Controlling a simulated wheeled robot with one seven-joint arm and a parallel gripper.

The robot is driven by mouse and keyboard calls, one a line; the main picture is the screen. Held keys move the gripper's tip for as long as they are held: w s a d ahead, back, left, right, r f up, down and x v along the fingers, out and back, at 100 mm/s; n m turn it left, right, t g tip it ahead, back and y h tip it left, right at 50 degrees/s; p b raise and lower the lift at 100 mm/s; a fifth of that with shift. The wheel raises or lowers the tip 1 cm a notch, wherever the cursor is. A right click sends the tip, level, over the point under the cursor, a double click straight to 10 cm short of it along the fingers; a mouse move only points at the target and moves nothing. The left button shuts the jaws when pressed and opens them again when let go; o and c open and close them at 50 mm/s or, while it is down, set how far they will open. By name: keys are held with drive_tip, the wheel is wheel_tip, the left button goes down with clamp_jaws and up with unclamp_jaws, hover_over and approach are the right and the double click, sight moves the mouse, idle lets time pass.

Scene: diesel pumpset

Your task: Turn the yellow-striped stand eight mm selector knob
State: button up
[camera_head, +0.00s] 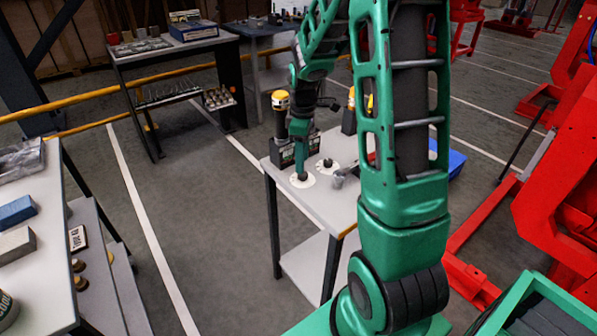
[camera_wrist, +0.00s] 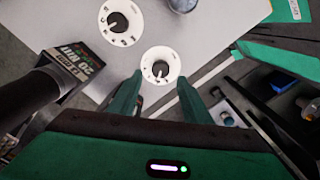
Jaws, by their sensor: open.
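Two white round dial plates with dark selector knobs lie on a light-topped stand (camera_head: 325,205). In the head view the near knob (camera_head: 302,177) is beneath my gripper (camera_head: 302,168), and the far knob (camera_head: 328,163) is to its right. In the wrist view one knob (camera_wrist: 160,69) shows between and just beyond the open fingers of my gripper (camera_wrist: 160,82). The other knob (camera_wrist: 117,22) is up and left. No object is between the fingers, and I cannot see contact. The dial marks are too small to read surely, so I cannot tell which knob is the eight mm one.
A dark box labelled 20 mm (camera_wrist: 72,65) is close left of my gripper in the wrist view. A yellow-topped dark cylinder (camera_head: 280,112) stands behind the gripper. A small grey cup (camera_head: 338,180) is on the stand. Red machinery (camera_head: 550,190) stands at right.

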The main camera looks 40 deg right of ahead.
sight(303, 176)
drive_tip(key=shift+f, duration=2.45)
drive_tip(key=c, duration=1)
drive_tip(key=shift+a, duration=0.25)
drive_tip(key=shift+c, duration=0.2)
drive_tip(key=shift+d, duration=0.1)
